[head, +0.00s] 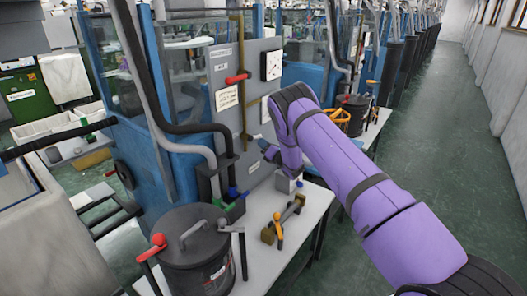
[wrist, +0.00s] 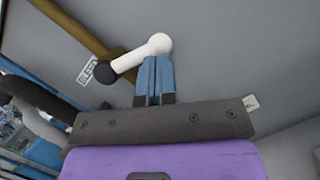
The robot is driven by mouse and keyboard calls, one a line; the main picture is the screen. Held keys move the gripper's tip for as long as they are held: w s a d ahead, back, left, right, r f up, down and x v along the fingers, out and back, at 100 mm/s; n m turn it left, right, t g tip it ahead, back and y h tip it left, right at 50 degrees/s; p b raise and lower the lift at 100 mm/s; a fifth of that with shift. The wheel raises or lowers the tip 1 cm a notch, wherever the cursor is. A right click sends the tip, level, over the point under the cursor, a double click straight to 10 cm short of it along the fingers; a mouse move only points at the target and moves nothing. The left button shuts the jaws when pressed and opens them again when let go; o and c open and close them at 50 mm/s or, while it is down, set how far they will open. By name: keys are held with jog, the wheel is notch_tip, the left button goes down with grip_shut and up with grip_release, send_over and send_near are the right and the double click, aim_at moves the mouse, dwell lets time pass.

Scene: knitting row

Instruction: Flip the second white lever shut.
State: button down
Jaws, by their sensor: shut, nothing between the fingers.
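A white lever (wrist: 155,45) with a dark end shows in the wrist view, in front of the grey panel. It slants, with its white rounded end at upper right and its dark end at lower left, near the brass pipe (wrist: 92,34). My gripper (wrist: 154,62) has its blue fingers together and empty, with the tips just below the lever's white part. I cannot tell if they touch it. In the head view my gripper (head: 264,146) is close to the panel's lower part, and the lever is too small to make out clearly. I cannot tell which lever in order this is.
A "BLEED" label (wrist: 88,70) is beside the pipe. A red-handled valve (head: 237,78) and a gauge (head: 273,65) are higher on the panel. Below are a grey bench (head: 262,205), a brass valve with an orange lever (head: 279,228) and a lidded dark pot (head: 196,250). The aisle at right is clear.

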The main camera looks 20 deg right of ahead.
jog(key=shift+w+d+r+n+y, duration=0.15)
jog(key=shift+r+n+y, duration=0.15)
jog(key=shift+n, duration=0.25)
jog(key=shift+w+d+r+n+y, duration=0.1)
jog(key=shift+d+r+n+y, duration=0.1)
jog(key=shift+r+n, duration=0.3)
